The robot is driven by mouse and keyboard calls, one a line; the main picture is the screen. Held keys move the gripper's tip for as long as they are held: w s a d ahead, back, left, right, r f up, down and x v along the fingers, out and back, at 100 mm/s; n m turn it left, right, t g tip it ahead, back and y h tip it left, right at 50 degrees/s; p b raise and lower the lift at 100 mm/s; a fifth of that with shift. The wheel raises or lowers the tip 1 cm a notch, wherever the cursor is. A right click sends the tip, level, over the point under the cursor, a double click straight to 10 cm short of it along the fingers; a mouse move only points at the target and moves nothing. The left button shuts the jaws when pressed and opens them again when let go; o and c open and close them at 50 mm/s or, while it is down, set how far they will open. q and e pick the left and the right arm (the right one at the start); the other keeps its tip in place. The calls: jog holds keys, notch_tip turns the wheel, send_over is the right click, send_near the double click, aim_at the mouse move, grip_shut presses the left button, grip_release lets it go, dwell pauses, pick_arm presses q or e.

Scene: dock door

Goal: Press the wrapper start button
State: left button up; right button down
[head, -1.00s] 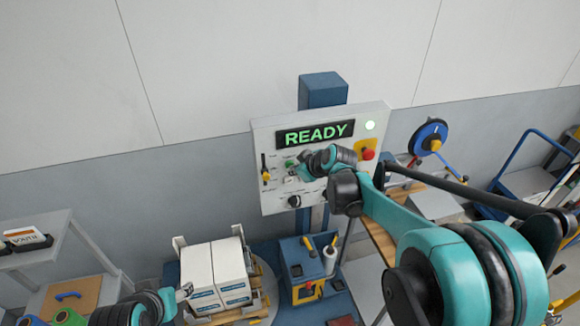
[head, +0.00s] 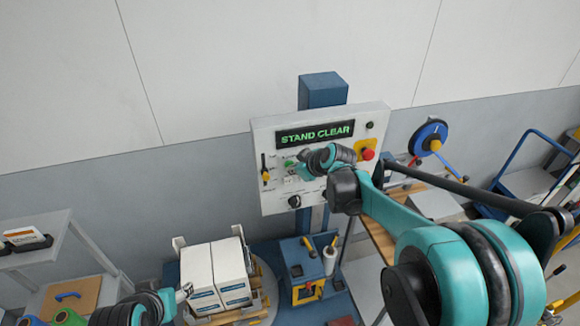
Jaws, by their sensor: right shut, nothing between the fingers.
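The wrapper control panel (head: 270,195) is a pale box on a blue post. Its display (head: 315,134) reads "STAND CLEAR" in green. A green button (head: 291,163) shows just left of my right gripper. My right gripper (head: 301,171) is shut and empty, with its tips at the panel face by the green button; whether they touch it I cannot tell. A red button on yellow (head: 368,154) sits at the panel's right. The round lamp (head: 370,125) at the top right is dark. My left gripper (head: 184,292) is low, beside the boxes; its fingers are too small to read.
White boxes (head: 198,270) stand on a pallet on the round turntable. A blue unit with a yellow front (head: 308,291) stands right of them. A grey shelf (head: 50,258) is at the left. A blue cart (head: 525,175) and a strap reel (head: 431,132) are at the right.

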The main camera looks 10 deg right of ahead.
jog(key=shift+s, duration=0.8)
jog(key=shift+s, duration=0.1)
